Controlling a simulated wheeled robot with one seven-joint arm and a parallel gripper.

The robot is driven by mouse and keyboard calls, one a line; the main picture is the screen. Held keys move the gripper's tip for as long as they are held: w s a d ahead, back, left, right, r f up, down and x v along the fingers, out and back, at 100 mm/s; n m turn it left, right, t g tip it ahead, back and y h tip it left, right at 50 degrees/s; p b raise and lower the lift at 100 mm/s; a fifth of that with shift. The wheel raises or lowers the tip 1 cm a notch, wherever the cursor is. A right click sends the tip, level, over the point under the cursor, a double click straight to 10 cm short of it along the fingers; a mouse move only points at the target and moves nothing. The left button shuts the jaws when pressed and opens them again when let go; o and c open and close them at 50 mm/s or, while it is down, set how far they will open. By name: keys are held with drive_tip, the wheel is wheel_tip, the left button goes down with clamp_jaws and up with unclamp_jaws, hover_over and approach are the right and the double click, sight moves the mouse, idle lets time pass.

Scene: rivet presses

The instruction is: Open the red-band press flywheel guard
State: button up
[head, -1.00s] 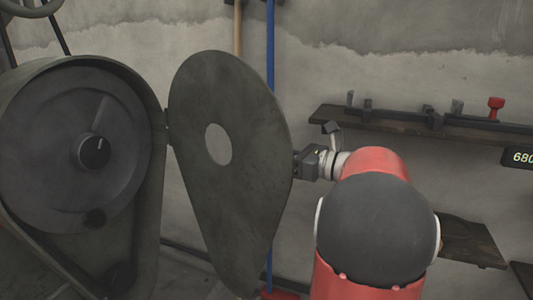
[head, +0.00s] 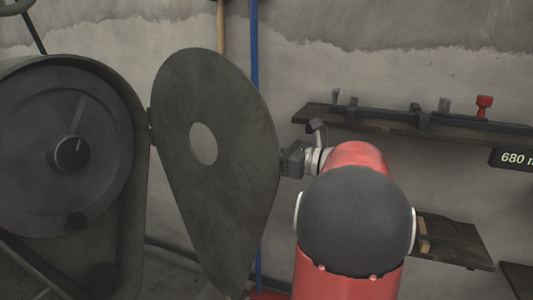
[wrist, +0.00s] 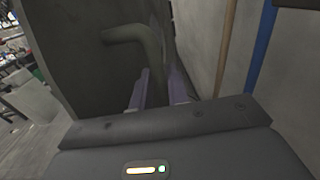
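The press flywheel guard (head: 225,200) is a dark grey-green teardrop plate with a round hole. In the head view it stands swung out to the right of the press housing (head: 133,205), joined at its left edge. The flywheel (head: 100,180) is exposed. No red band shows. My gripper (head: 287,160) is at the guard's right edge, its fingertips mostly hidden there. In the wrist view a bent guard handle (wrist: 132,33) comes off the plate and runs down between my two fingers (wrist: 162,90), which appear closed around it.
A wall shelf (head: 400,124) with dark tools and a red-topped item (head: 484,106) is to the right. A lower shelf (head: 462,243) sits behind my arm. A blue pole (head: 255,60) and a wooden handle (head: 220,28) stand against the wall behind the guard.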

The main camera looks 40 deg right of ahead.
drive_tip(key=v, duration=0.7)
drive_tip(key=shift+s+d, duration=0.2)
drive_tip(key=shift+s, duration=0.1)
